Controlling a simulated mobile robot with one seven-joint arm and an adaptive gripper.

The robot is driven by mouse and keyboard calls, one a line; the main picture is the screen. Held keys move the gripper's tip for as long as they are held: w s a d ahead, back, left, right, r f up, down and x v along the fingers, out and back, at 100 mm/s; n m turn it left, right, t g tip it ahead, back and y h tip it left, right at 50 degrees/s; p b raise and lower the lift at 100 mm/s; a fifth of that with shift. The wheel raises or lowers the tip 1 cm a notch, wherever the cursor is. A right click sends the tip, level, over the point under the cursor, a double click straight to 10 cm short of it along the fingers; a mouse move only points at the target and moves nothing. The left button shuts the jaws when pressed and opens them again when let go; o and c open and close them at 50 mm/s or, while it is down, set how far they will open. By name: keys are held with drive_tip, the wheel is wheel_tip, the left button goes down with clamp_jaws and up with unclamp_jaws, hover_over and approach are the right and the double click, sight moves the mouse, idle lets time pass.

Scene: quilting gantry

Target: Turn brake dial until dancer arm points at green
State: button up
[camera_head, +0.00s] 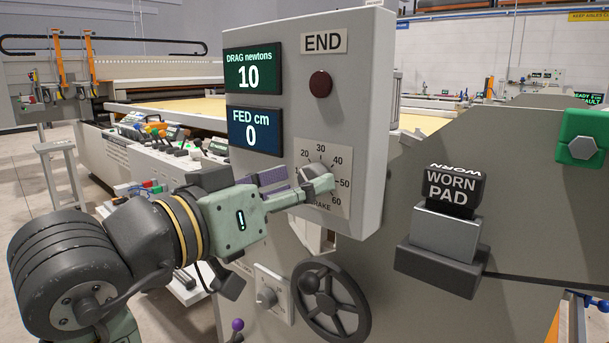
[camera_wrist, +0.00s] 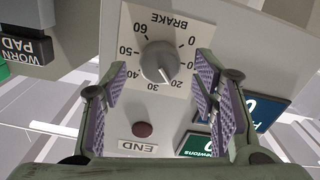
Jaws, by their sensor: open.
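The brake dial (camera_wrist: 160,62) is a grey round knob on a white scale plate marked 0 to 60, seen upside down in the wrist view. Its pointer looks to lie between 20 and 30. In the head view the scale plate (camera_head: 340,160) is on the grey panel, and my gripper covers much of the dial. My gripper (camera_head: 300,186) is open in front of it. In the wrist view its purple-padded fingers (camera_wrist: 158,92) stand left and right of the knob, apart from it. I cannot make out the dancer arm or a green mark for it.
The drag display (camera_head: 251,72) reads 10 newtons; the fed display (camera_head: 254,131) reads 0 cm. A dark red END button (camera_head: 320,83) is above the dial. A black handwheel (camera_head: 331,301) and a smaller knob (camera_head: 267,297) are below. A worn pad block (camera_head: 451,190) and green block (camera_head: 582,138) are right.

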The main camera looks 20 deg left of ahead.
drive_tip(key=shift+x, duration=1)
drive_tip(key=c, duration=1.2)
drive_tip(key=shift+o, duration=0.2)
drive_tip(key=shift+m+b, duration=1.4)
drive_tip(key=shift+m, duration=1.9)
